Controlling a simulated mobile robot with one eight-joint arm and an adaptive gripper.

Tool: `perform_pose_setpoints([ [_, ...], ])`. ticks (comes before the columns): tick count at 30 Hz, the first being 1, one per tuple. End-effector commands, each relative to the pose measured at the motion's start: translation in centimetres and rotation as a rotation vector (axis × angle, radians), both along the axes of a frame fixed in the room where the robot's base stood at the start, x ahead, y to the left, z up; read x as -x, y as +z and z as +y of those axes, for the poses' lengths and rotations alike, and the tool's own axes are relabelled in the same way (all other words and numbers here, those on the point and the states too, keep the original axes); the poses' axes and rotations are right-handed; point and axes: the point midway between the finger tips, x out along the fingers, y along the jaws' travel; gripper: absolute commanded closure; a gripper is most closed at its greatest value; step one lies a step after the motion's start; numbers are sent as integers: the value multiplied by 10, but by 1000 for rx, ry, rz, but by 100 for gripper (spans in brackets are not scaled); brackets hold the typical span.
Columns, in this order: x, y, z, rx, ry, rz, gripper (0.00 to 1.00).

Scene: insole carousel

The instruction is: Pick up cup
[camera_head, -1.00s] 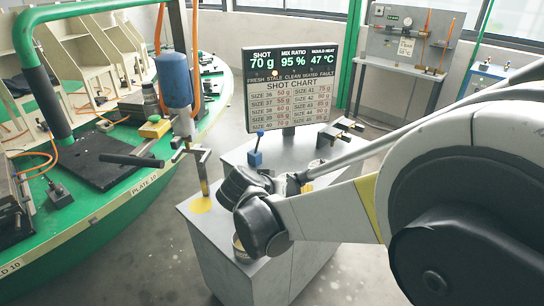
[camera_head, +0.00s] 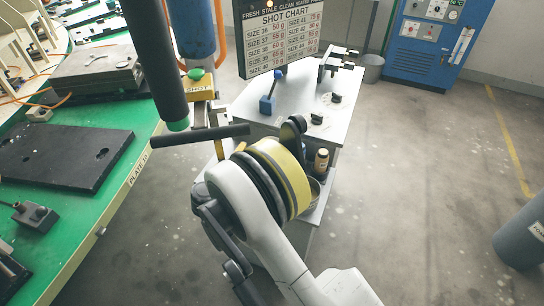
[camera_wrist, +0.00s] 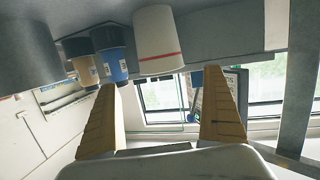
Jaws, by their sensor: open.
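A white cup (camera_wrist: 158,40) with a red stripe shows in the wrist view, upside down in the picture, near the top centre. My gripper (camera_wrist: 160,78) is open, its two tan fingers wide apart with nothing between them. The cup appears beyond the fingertips, in the upper part of the gap; I cannot tell the distance. I cannot make out the cup in the head view, where my arm covers part of the grey stand. My fingers are hidden there too.
Beside the cup are a blue labelled container (camera_wrist: 113,55) and a tan one (camera_wrist: 86,70). In the head view, a brown bottle (camera_head: 321,161) stands on a shelf below the stand's top (camera_head: 340,107).

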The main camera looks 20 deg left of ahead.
Motion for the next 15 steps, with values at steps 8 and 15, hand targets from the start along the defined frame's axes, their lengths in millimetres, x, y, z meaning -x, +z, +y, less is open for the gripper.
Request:
perform_pose_setpoints([
  [8, -30, -9, -8, 1, 0, 1, 2],
  [15, -64, -18, -16, 0, -1, 1, 2],
])
